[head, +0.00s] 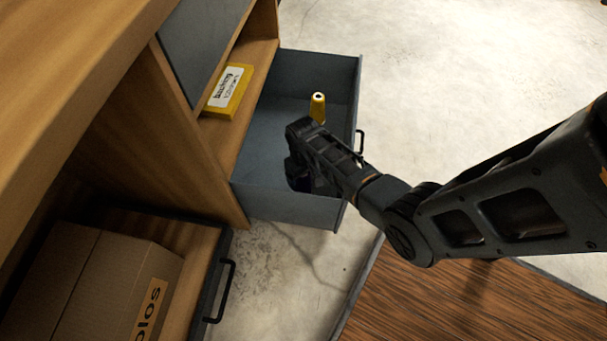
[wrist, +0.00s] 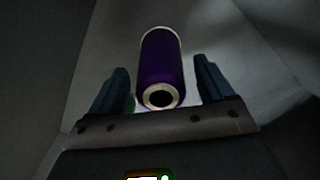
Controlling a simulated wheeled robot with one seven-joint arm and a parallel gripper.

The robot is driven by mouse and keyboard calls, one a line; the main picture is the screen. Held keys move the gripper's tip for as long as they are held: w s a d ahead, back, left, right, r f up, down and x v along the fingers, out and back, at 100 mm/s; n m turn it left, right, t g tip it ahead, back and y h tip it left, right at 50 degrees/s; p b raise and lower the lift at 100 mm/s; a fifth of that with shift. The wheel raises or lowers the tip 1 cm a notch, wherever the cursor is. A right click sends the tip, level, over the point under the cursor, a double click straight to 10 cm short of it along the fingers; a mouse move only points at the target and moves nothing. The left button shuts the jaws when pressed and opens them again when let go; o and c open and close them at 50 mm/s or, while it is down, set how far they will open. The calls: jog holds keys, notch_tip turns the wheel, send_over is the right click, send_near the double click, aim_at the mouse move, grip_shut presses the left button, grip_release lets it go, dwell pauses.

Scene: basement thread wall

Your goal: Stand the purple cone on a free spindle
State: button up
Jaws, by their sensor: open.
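The purple cone (wrist: 161,68) lies or stands in the wrist view with its pale, holed end toward the camera. In the head view my gripper (head: 299,180) reaches down into the open grey drawer (head: 295,208), and my arm largely hides the purple cone there. No spindle shows in either view.
A yellow cone (head: 317,106) stands in the drawer behind my gripper. A small green patch (wrist: 130,103) shows beside the left finger. A yellow labelled box (head: 229,92) sits on the shelf left of the drawer. A cardboard box (head: 95,285) is at lower left. Drawer walls are close around my gripper.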

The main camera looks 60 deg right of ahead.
notch_tip(320, 180, up, 8)
jog(key=p, duration=0.4)
jog(key=shift+f, duration=0.15)
